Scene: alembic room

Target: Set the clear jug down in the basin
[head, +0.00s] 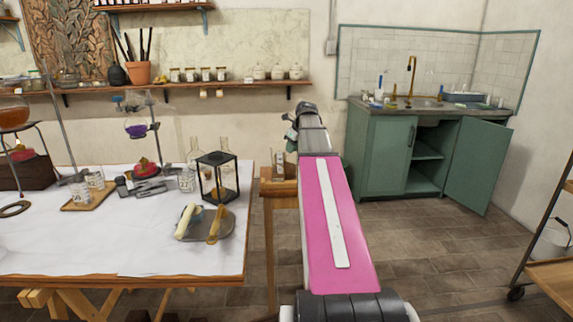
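The basin (427,103) is a sink set into the counter of a green cabinet at the back right, with a tall brass tap (411,72) over it. My arm reaches forward up the middle of the head view. My gripper (291,138) is mostly hidden behind my own arm links; its fingers do not show clearly. I cannot make out a clear jug for certain. A small pale, glassy object (279,162) stands below the arm's end on a wooden stand (279,187); I cannot tell what it is.
The green cabinet (383,153) has its right door (478,166) swung open. Small items crowd the counter around the basin. A white-covered table (110,243) with glassware and a black lantern (217,178) is at left. A wooden cart (553,275) stands at right. Floor before the cabinet is clear.

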